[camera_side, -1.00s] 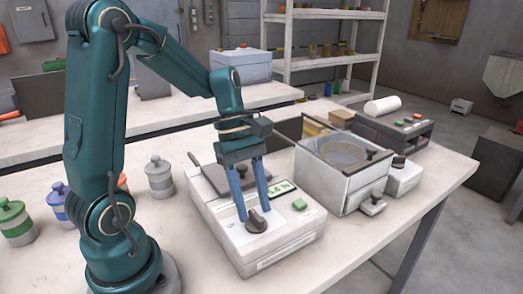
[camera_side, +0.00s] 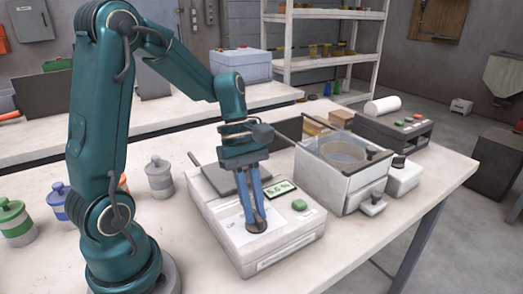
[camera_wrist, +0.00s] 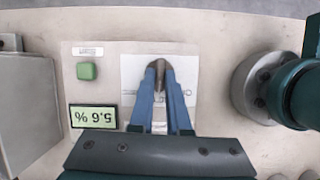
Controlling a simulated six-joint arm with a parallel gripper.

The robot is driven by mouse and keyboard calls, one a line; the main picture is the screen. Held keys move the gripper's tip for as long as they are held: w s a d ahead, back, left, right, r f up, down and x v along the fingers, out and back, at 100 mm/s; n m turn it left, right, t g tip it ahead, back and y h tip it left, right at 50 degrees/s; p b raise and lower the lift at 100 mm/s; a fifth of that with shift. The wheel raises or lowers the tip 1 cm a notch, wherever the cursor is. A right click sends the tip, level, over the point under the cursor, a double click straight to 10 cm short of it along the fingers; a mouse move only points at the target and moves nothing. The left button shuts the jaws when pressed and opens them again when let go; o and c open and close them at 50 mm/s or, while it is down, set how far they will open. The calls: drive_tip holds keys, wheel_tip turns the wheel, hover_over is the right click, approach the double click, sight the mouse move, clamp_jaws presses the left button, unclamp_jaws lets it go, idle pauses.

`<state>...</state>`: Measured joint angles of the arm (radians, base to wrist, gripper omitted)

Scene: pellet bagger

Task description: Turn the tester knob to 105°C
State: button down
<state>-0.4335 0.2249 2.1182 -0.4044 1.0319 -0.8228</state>
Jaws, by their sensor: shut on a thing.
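The tester (camera_side: 240,262) is a pale box on the bench with a dark knob (camera_side: 257,227) on its front top. Its display (camera_side: 280,188) reads 5.6 % and shows upside down in the wrist view (camera_wrist: 93,117). A green button (camera_side: 299,205) sits right of the knob. My gripper (camera_side: 256,222) points down with its blue fingers closed on the knob from both sides. In the wrist view the fingertips (camera_wrist: 160,68) meet around the knob (camera_wrist: 156,63), over a white printed dial panel. The fingers cover part of the scale, and its markings are too small to read.
A grey-white box with a round sieve (camera_side: 343,152) stands right of the tester, with a dark control unit (camera_side: 396,125) behind it. Several lidded jars, such as a grey one (camera_side: 159,178), stand to the left. The bench front right is clear.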

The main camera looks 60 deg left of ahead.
drive_tip(key=m, duration=0.2)
drive_tip(key=m+g, duration=0.1)
drive_tip(key=m, duration=0.1)
drive_tip(key=m+g+y, duration=0.1)
drive_tip(key=shift+w+m, duration=0.25)
drive_tip(key=shift+m, duration=0.15)
drive_tip(key=m, duration=0.2)
drive_tip(key=m+g+y, duration=0.1)
drive_tip(key=m, duration=0.2)
drive_tip(key=shift+w+d, duration=0.15)
drive_tip(key=shift+d, duration=0.05)
drive_tip(key=shift+m, duration=0.3)
drive_tip(key=c, duration=0.9)
unclamp_jaws()
drive_tip(key=shift+v, duration=2.5)
drive_tip(key=shift+w+d, duration=0.1)
drive_tip(key=shift+w, duration=0.05)
